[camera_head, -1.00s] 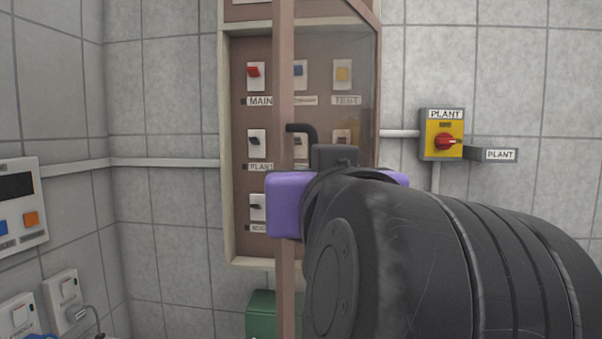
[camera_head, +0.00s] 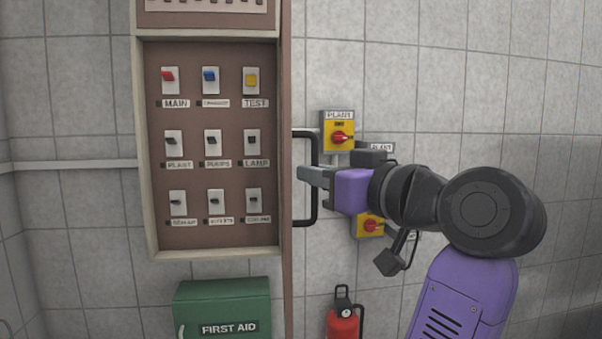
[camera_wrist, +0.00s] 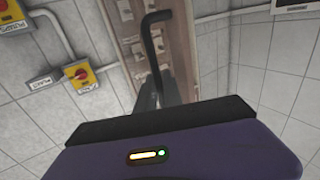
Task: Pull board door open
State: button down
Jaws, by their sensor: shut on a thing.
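The board (camera_head: 193,120) is a brown wall cabinet with a pale frame and rows of labelled switches. Its door (camera_head: 286,200) stands swung out, seen nearly edge-on along the board's right side, so the switches show uncovered. The door's black bar handle (camera_head: 313,150) sticks out to the right of the door. My gripper (camera_head: 312,176) is shut on the lower part of the handle, coming from the right. In the wrist view the handle (camera_wrist: 155,45) rises from between the dark fingers (camera_wrist: 158,92).
Yellow switch boxes with red knobs (camera_head: 339,132) are on the wall behind my gripper. A green first aid box (camera_head: 222,306) is below the board, and a red extinguisher (camera_head: 343,322) is to its right. Open wall lies to the right.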

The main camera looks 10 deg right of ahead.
jog(key=shift+d+f, duration=0.1)
jog(key=shift+f, duration=0.2)
jog(key=c, duration=1.5)
grip_release()
jog(key=shift+r, duration=0.15)
jog(key=b+v, duration=0.1)
jog(key=v, duration=0.6)
jog(key=shift+s+d, duration=0.15)
jog(key=shift+s, duration=0.2)
jog(key=shift+r, duration=0.1)
